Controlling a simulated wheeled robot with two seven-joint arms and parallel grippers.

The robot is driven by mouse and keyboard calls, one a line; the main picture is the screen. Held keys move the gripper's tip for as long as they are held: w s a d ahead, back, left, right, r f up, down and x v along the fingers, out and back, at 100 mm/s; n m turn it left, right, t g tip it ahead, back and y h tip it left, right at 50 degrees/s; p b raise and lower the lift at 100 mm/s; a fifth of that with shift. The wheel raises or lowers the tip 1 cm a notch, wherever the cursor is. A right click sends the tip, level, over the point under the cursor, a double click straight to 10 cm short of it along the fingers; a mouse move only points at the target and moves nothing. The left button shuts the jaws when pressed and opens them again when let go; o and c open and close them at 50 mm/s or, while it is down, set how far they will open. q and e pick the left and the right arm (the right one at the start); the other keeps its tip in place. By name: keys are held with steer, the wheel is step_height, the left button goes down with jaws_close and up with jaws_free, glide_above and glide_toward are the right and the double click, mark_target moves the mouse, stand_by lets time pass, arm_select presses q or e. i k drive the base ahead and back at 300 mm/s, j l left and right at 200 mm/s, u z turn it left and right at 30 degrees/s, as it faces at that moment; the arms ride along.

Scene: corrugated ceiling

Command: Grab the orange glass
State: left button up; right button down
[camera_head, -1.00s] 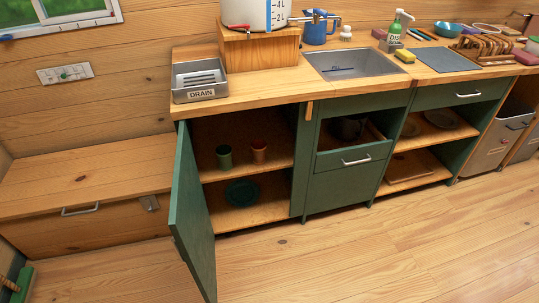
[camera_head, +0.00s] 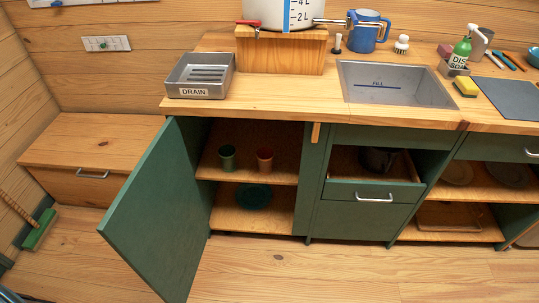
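An orange glass (camera_head: 265,160) stands upright on the upper shelf of the open green cabinet in the head view. A green glass (camera_head: 227,157) stands upright just to its left, with a small gap between them. The cabinet door (camera_head: 160,211) is swung open to the left, so the front of the shelf is uncovered. Neither of my grippers shows in the head view.
A green plate (camera_head: 254,196) lies on the lower shelf. An open drawer (camera_head: 374,190) with a dark pot sits right of the cabinet. The counter above holds a drain tray (camera_head: 201,76) and a sink (camera_head: 396,83). The floor in front is clear.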

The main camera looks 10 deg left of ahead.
mark_target(264, 156)
steer(key=i+l+u, duration=0.15)
steer(key=i, duration=0.35)
steer(key=i+l+u, duration=0.2)
steer(key=i+l, duration=0.15)
steer(key=i, duration=0.2)
steer(key=i+j, duration=0.1)
steer(key=i, duration=0.3)
